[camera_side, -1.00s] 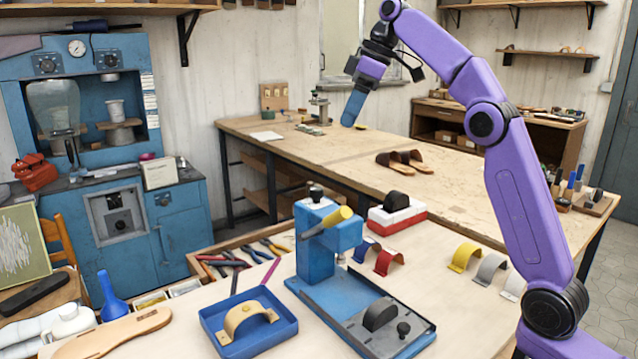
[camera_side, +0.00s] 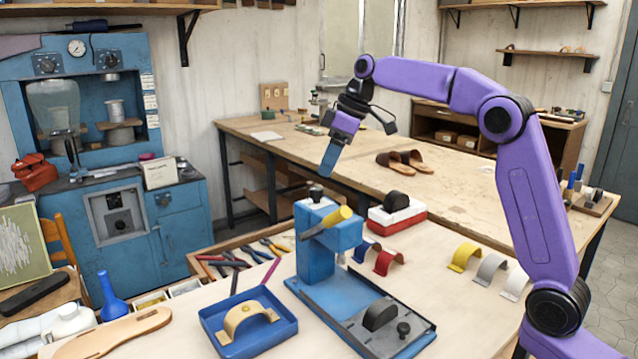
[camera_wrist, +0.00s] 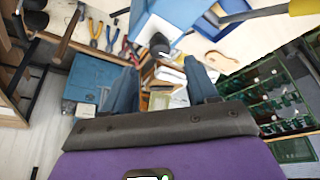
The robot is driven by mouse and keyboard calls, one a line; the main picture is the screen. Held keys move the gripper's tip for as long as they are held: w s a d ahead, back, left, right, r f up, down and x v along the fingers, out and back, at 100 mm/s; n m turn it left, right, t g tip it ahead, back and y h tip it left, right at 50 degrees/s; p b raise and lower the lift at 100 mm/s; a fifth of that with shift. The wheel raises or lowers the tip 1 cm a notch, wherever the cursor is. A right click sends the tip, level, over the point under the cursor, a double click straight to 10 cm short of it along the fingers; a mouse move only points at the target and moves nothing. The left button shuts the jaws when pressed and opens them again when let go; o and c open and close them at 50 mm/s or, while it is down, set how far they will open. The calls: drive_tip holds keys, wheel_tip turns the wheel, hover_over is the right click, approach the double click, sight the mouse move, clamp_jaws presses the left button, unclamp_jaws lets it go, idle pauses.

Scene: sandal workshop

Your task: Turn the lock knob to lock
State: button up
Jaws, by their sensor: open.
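A blue press (camera_side: 318,260) stands on the near table, with a yellow-handled lever (camera_side: 338,216) and a dark knob (camera_side: 316,193) on its head. On its base plate sits a black half-round form (camera_side: 380,314) with a small black knob (camera_side: 403,329) beside it. Which of these knobs is the lock knob I cannot tell. My gripper (camera_side: 327,170) is empty, in the air above and behind the press head, with its fingers pointing down. In the wrist view my gripper (camera_wrist: 161,85) has its two blue fingers apart.
A blue tray (camera_side: 286,332) holding a tan strap (camera_side: 245,318) lies left of the press. A red-and-white block (camera_side: 397,217) with a black form stands behind it. Curved straps, including a yellow one (camera_side: 463,257), stand at right. Pliers (camera_side: 271,247) lie in an open tray.

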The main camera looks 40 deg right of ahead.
sight(316, 188)
drive_tip(key=shift+x, duration=3.05)
drive_tip(key=c, duration=1)
